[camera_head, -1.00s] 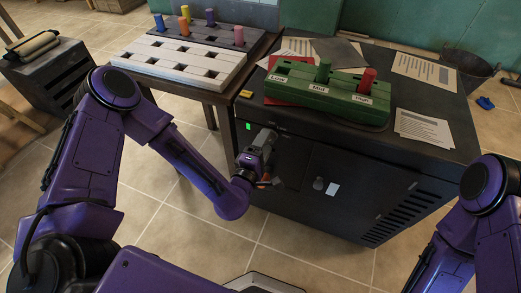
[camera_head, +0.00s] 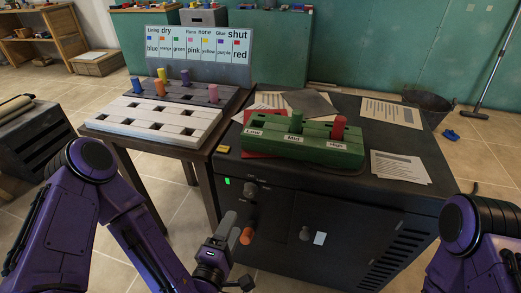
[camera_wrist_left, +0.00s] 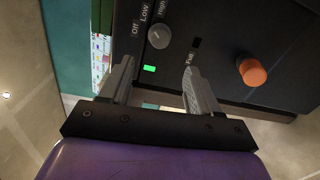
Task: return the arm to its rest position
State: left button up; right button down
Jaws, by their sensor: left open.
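My left arm (camera_head: 135,235) comes in from the left in the head view, bent at the elbow. My left gripper (camera_head: 232,230) is in front of the dark cabinet (camera_head: 350,225), left of an orange knob (camera_head: 247,236). In the left wrist view its two fingers (camera_wrist_left: 157,72) stand apart with nothing between them. Beyond them are the cabinet's grey dial (camera_wrist_left: 159,36), marked Off, Low and High, a lit green light (camera_wrist_left: 149,69) and the orange knob (camera_wrist_left: 252,72). My right arm (camera_head: 470,240) shows only in part at the right edge, and its gripper is out of view.
On the cabinet, a green block (camera_head: 305,148) labelled Low, Mid and High holds a green and a red peg. Papers (camera_head: 398,168) lie beside it. A table with a white slotted board (camera_head: 160,120) and several coloured pegs stands left. A sign (camera_head: 205,50) stands behind.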

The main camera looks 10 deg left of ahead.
pick_arm(q)
jog(key=shift+d, duration=0.1)
jog(key=s+a+f+m+g+y, duration=0.1)
jog(key=s+a+f+m+g, duration=0.2)
jog(key=s+f+m+g, duration=0.5)
jog(key=s+a+f+m+g, duration=0.25)
jog(key=s+f+g, duration=0.2)
jog(key=f, duration=0.85)
jog(key=s+a+f+m+g+y, duration=0.1)
jog(key=s+a+f+g+y, duration=0.1)
jog(key=s+a+y, duration=0.5)
notch_tip(320, 180, up, 15)
jog(key=w+a+h+p, duration=0.1)
jog(key=a+h+p, duration=0.1)
jog(key=p, duration=1.2)
jog(key=shift+h, duration=0.7)
jog(key=shift+w+f, duration=0.1)
jog(key=shift+w, duration=0.05)
